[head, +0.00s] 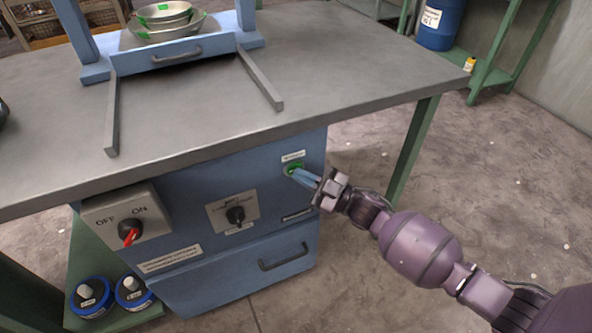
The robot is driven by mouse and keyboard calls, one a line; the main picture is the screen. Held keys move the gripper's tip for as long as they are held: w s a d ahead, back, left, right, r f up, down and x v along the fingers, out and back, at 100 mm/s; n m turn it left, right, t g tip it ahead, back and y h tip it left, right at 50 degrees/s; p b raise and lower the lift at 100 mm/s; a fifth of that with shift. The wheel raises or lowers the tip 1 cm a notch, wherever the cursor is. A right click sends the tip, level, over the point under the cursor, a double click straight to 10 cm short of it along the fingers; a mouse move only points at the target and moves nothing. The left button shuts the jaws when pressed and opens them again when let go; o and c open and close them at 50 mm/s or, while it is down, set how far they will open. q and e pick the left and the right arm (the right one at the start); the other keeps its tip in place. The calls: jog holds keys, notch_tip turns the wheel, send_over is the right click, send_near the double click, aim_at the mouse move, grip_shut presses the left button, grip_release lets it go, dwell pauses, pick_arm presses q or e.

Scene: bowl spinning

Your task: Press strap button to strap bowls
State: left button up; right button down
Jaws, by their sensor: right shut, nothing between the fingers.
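A green button (292,167) sits on a pale plate at the upper right of the blue front panel. My right gripper (297,174) is shut, and its blue fingertips are at the button's lower right edge. They appear to touch it, but I cannot tell whether it is pressed in. A stack of metal bowls (166,22) with green marks stands in the blue frame on the table, at the top of the view. My left gripper is not in view; only a dark bit shows at the left edge.
The blue cabinet carries a red OFF/ON knob (130,231) and a black selector knob (235,215). Two grey rails (260,82) lie on the grey tabletop (340,70). Blue-rimmed spools (92,297) sit at the lower left. A blue barrel (440,22) stands at the back right.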

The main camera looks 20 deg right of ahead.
dwell(0.4)
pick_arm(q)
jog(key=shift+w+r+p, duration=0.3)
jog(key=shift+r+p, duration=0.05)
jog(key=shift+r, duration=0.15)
pick_arm(e)
jog(key=shift+s, duration=0.8)
jog(key=shift+s, duration=0.15)
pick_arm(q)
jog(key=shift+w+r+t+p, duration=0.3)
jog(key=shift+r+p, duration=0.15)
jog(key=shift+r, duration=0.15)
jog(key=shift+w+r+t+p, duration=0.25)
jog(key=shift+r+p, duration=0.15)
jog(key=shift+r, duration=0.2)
pick_arm(e)
jog(key=s, duration=0.4)
jog(key=shift+s+d, duration=0.1)
jog(key=shift+s, duration=0.3)
